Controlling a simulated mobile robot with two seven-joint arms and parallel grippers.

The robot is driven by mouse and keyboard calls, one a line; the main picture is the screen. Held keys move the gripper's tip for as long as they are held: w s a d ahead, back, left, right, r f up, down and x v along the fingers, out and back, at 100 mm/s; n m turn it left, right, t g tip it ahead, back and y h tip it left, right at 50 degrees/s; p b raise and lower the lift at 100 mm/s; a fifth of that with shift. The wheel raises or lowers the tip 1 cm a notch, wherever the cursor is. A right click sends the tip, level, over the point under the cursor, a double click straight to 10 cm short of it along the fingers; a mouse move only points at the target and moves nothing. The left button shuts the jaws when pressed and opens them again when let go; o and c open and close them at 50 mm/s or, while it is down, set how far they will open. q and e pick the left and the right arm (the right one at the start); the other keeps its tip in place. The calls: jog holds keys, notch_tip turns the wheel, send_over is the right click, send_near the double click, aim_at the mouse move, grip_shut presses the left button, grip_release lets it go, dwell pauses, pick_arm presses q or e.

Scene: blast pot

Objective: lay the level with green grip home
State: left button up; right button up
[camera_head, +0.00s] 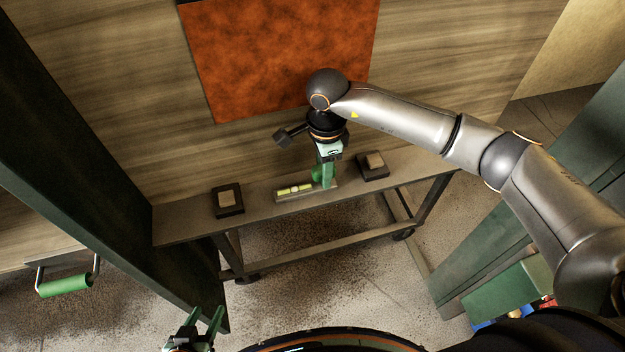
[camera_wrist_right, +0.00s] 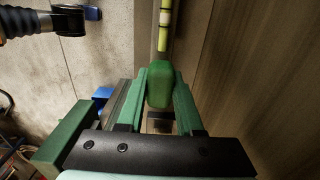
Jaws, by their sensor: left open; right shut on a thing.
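The level with green grip shows a pale yellow vial (camera_head: 294,190) on a slim grey body above a narrow wooden shelf. Its green grip (camera_wrist_right: 159,86) stands between the fingers in the right wrist view. My right gripper (camera_head: 322,174) points down and is shut on that grip. I cannot tell whether the level touches the shelf. Two dark square blocks with tan centres sit on the shelf, one to the left (camera_head: 228,212) and one to the right (camera_head: 372,175) of the level. My left gripper (camera_head: 207,322) is open and empty at the bottom, away from the shelf.
The narrow shelf (camera_head: 180,225) stands on a dark frame against a wooden wall with a rust-orange panel (camera_head: 280,60). A dark green upright panel (camera_head: 90,150) is at left, near a green handle (camera_head: 65,285). A green box (camera_head: 508,290) stands at lower right.

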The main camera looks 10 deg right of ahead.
grip_shut()
jog(key=shift+r, duration=0.15)
jog(key=shift+r+p, duration=1.25)
jog(key=shift+r, duration=0.85)
